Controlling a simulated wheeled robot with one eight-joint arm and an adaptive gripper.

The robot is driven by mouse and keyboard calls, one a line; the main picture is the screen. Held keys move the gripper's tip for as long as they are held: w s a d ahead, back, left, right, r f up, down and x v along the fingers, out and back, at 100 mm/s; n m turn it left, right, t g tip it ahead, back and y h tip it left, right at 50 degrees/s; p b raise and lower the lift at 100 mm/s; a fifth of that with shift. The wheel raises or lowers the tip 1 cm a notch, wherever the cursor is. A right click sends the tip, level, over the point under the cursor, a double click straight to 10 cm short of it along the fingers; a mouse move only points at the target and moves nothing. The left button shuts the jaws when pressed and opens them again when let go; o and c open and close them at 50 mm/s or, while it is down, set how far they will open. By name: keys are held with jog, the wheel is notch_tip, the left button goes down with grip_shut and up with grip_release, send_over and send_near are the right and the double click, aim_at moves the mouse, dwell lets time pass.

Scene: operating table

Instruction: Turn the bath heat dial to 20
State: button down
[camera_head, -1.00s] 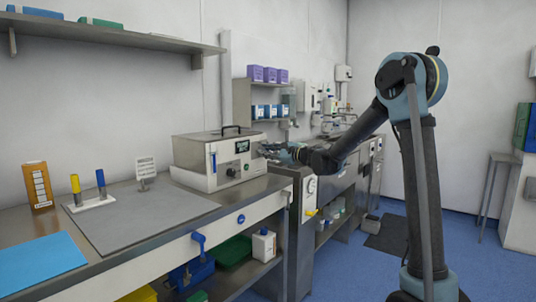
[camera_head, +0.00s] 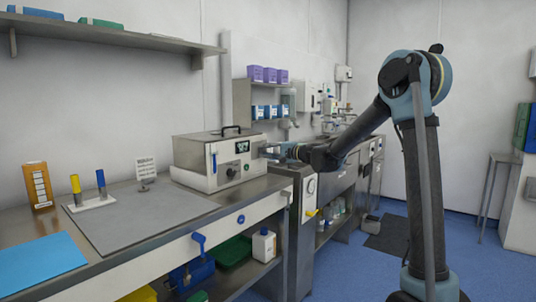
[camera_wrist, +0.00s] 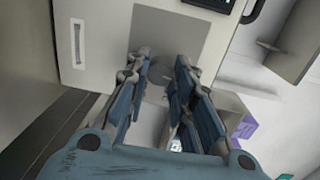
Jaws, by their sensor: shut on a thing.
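The bath is a pale metal box (camera_head: 200,152) with a black lid handle, standing at the far end of the bench. My gripper (camera_head: 262,152) is at the right part of this front. In the wrist view my gripper (camera_wrist: 161,62) has its two blue fingers on either side of the heat dial (camera_wrist: 155,72), on a grey panel (camera_wrist: 165,35). The dial is dim and partly hidden by the fingers, so its setting cannot be read. The display's digits are too small to read.
A white tube or handle (camera_wrist: 78,42) is left of the grey panel. On the bench (camera_head: 200,230) are a grey mat (camera_head: 150,212), a small sign (camera_head: 146,167) and a rack with two tubes. A shelf with blue and purple boxes (camera_head: 256,74) is behind.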

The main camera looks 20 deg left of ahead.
jog(key=shift+s+f+n, duration=0.1)
jog(key=shift+s+n, duration=0.05)
jog(key=shift+n, duration=0.95)
jog(key=c, duration=1.3)
grip_release()
jog(key=shift+c, duration=0.2)
jog(key=shift+d, duration=0.2)
jog(key=v, duration=1.1)
jog(key=shift+d, duration=0.25)
